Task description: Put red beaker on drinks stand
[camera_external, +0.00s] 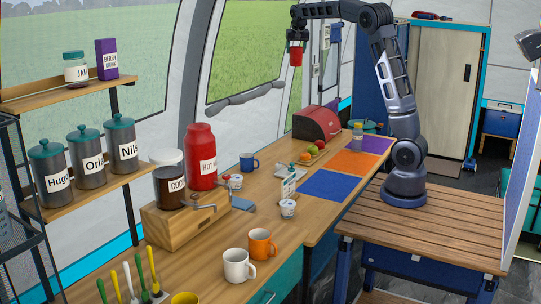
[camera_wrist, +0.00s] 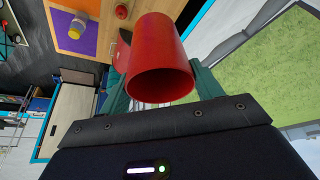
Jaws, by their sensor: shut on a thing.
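The red beaker (camera_external: 295,58) is in my gripper (camera_external: 297,46), high above the far part of the counter. In the wrist view the beaker (camera_wrist: 160,55) sits between the two green fingers, with its round end facing the camera. My gripper is shut on it. The wooden stand (camera_external: 168,234), apparently the drinks stand, is on the counter at the centre left. It bears a large red hot-drink container (camera_external: 201,160) and a dark cocoa jar (camera_external: 169,188), with taps at its front. The beaker is well apart from it, up and to the right.
A white mug (camera_external: 238,266) and an orange mug (camera_external: 261,245) stand in front of the stand. A blue mug (camera_external: 248,162), small tubs and a bottle (camera_external: 288,188) are behind it. A red bread bin (camera_external: 317,123) is farther back. The blue mat (camera_external: 338,186) is clear.

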